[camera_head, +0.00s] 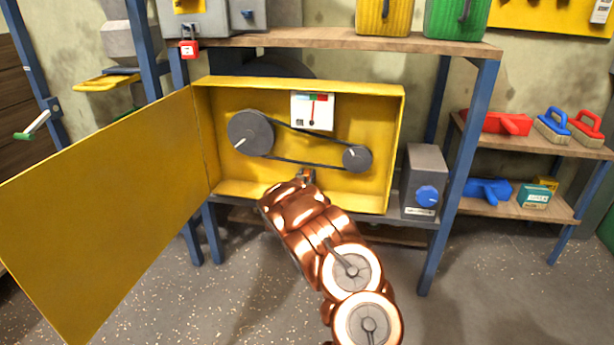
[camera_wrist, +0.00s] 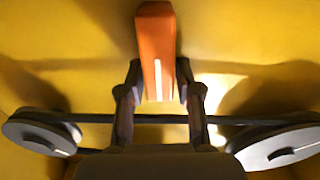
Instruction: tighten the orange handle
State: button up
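The orange handle (camera_wrist: 156,50) shows at the top centre of the wrist view, with a white stripe on its face. My gripper (camera_wrist: 160,72) has one finger on each side of it, with the tips close against its sides. The gripper looks shut on the handle, though the contact faces are hard to see. In the head view my gripper (camera_head: 306,176) is inside the lower part of the yellow box (camera_head: 398,150), below the belt.
Two grey pulleys, left (camera_head: 250,133) and right (camera_head: 357,158), are joined by a dark belt. A gauge (camera_head: 312,111) hangs above the belt. The yellow door (camera_head: 110,210) stands open to the left. A grey box with a blue knob (camera_head: 427,196) stands at right.

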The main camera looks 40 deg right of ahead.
grip_shut()
jog(key=n+p, duration=0.3)
jog(key=shift+w+a+p, duration=0.3)
jog(key=n+p, duration=0.4)
jog(key=shift+w+a+f, duration=0.1)
jog(key=shift+w+a, duration=0.15)
jog(key=shift+w, duration=0.15)
jog(key=n+p, duration=0.3)
jog(key=f+n+p, duration=0.1)
jog(key=shift+w+a+n, duration=0.25)
jog(key=shift+n, duration=0.15)
jog(key=shift+w+f+n+p, duration=0.1)
jog(key=shift+n+p, duration=0.8)
jog(key=shift+p, duration=0.2)
jog(key=shift+f+n+p, duration=0.35)
jog(key=shift+n+p, duration=0.5)
jog(key=shift+n, duration=0.25)
jog(key=shift+f+n+p, duration=0.35)
jog(key=shift+n+p, duration=0.5)
jog(key=shift+n, duration=0.25)
jog(key=shift+w, duration=0.1)
